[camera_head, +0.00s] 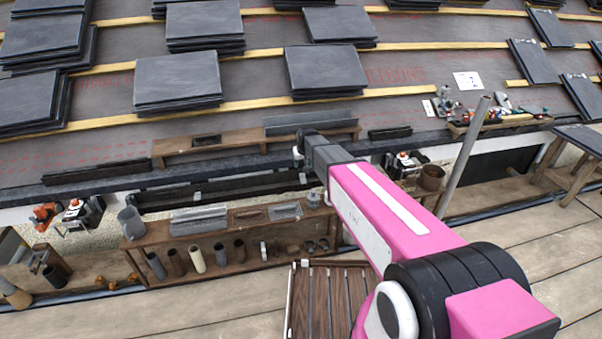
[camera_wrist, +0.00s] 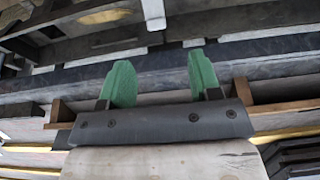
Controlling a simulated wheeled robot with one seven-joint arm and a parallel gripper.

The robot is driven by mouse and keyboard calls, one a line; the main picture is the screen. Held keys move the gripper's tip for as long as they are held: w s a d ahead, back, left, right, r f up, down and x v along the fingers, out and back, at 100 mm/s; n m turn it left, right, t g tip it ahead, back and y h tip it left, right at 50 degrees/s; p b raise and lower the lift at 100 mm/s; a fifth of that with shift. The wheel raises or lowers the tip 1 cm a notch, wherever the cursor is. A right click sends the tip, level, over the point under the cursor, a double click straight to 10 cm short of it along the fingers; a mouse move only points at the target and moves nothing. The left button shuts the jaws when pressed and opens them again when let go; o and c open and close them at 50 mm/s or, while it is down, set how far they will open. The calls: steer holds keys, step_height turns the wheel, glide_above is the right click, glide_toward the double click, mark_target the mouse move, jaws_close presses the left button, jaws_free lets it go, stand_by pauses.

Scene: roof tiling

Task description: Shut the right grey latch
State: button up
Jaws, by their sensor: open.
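My gripper shows in the wrist view (camera_wrist: 163,78) with its two green fingers standing well apart and nothing between them. In the head view my pink arm reaches forward, and its dark wrist end (camera_head: 318,150) hangs over the gutter edge; the fingers are hardly visible there. I cannot make out the right grey latch with certainty in either view. A small pale upright piece (camera_wrist: 153,12) stands beyond the fingers in the wrist view, apart from them; I cannot tell what it is.
A wooden shelf (camera_head: 215,236) with several tubes and trays stands below the roof edge. A slatted wooden piece (camera_head: 330,300) lies beside my arm. A slanted grey pole (camera_head: 463,155) rises at the right. Slate stacks (camera_head: 178,82) cover the roof. The plank floor (camera_head: 200,310) is mostly clear.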

mark_target(302, 174)
steer(key=shift+t, duration=0.3)
steer(key=x, duration=1)
steer(key=shift+w+d+f, duration=0.15)
steer(key=shift+w+d, duration=0.05)
steer(key=shift+w, duration=0.15)
steer(key=c, duration=0.9)
